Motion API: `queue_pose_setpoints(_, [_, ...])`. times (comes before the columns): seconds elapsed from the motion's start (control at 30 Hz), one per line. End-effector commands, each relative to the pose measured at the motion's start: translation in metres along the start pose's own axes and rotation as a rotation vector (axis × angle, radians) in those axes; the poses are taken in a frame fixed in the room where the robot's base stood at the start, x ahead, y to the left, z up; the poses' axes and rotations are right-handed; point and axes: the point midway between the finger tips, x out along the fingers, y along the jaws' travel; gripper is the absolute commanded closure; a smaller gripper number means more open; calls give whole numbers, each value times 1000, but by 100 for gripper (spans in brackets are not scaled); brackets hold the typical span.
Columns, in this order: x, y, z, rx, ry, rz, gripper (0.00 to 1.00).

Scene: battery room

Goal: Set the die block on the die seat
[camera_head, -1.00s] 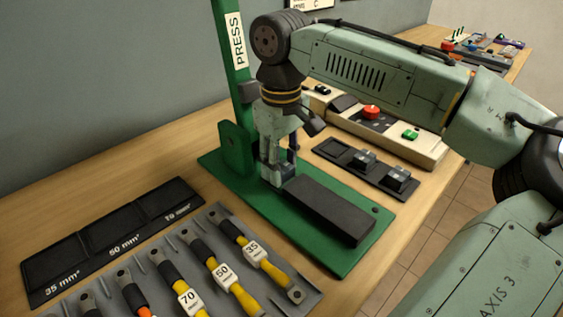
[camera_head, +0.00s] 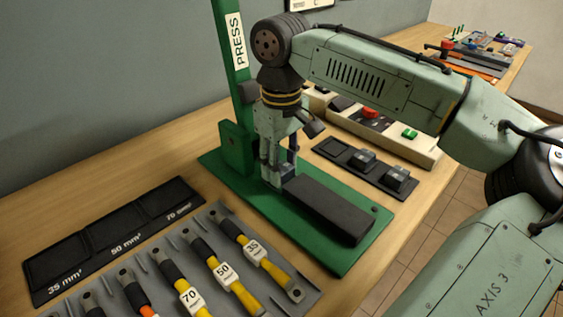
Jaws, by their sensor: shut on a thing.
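The die seat is not clearly visible, likely hidden behind my gripper and the dark block (camera_head: 328,210). Two other die blocks (camera_head: 364,158) (camera_head: 396,176) sit in a dark tray, whose left slot (camera_head: 333,148) is empty.
A grey rack (camera_head: 318,291) with several yellow-handled cables stands in front. A black three-part tray (camera_head: 110,238) lies at left. A control box (camera_head: 428,152) with a red button (camera_head: 370,113) and green button (camera_head: 409,134) stands behind the die tray. The green post rises beside my wrist.

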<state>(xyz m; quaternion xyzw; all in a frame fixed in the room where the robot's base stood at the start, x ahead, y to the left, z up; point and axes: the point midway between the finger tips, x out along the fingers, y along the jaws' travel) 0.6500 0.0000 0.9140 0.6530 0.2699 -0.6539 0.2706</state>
Motion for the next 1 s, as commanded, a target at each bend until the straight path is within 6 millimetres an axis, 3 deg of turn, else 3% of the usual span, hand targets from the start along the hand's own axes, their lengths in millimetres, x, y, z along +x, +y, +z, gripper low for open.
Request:
queue_pose_setpoints(0.47, [7, 0, 0, -1, 1, 0, 100])
queue_pose_setpoints(0.5, [7, 0, 0, 0, 1, 1, 63])
queue_pose_setpoints(0.83, [7, 0, 0, 0, 0, 0, 41])
queue_pose_setpoints(1.0, [7, 0, 0, 0, 0, 0, 40])
